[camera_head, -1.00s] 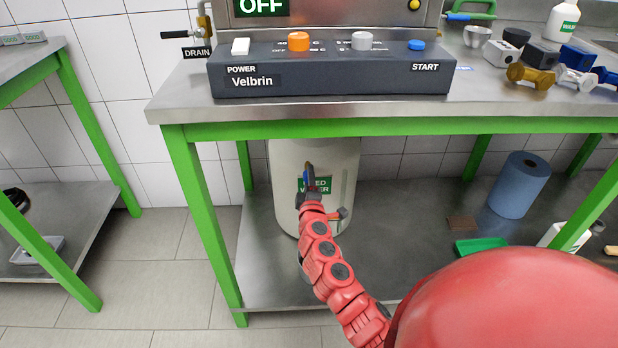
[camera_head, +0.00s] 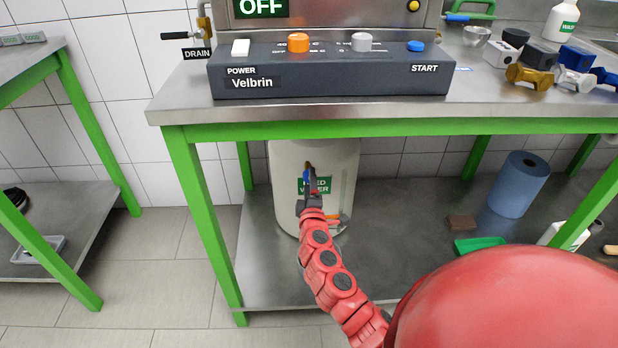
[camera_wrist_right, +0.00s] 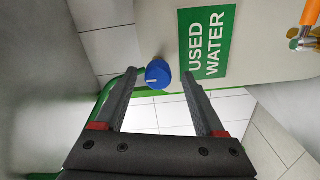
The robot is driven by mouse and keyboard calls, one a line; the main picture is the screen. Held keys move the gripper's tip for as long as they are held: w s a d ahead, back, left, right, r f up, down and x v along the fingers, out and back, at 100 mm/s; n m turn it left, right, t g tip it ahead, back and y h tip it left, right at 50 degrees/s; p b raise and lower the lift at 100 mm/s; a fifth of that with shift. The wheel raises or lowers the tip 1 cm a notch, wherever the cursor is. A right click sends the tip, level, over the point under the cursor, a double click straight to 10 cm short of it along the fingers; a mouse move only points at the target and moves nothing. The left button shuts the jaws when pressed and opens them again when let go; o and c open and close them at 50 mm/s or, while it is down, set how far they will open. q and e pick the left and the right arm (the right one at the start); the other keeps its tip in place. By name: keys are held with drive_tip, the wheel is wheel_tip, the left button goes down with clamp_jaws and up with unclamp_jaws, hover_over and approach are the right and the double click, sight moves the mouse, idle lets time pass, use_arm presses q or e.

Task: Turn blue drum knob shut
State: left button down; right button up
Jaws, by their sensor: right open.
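The blue drum knob (camera_wrist_right: 158,74) sticks out from the pale drum (camera_wrist_right: 160,25), left of the green USED WATER label (camera_wrist_right: 207,42) in the right wrist view. A light line marks its face. My right gripper (camera_wrist_right: 160,79) is open, with one finger on each side of the knob; I cannot tell whether they touch it. In the head view the drum (camera_head: 283,180) stands on the lower shelf, and my right gripper (camera_head: 309,178) is in front of it, partly covering the label and knob. My left gripper is out of view.
An orange-handled fitting (camera_wrist_right: 309,15) is at the upper right of the wrist view. The steel bench (camera_head: 330,110) with green legs hangs over the drum.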

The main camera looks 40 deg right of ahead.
drive_tip(key=p+v, duration=0.1)
drive_tip(key=v, duration=1.4)
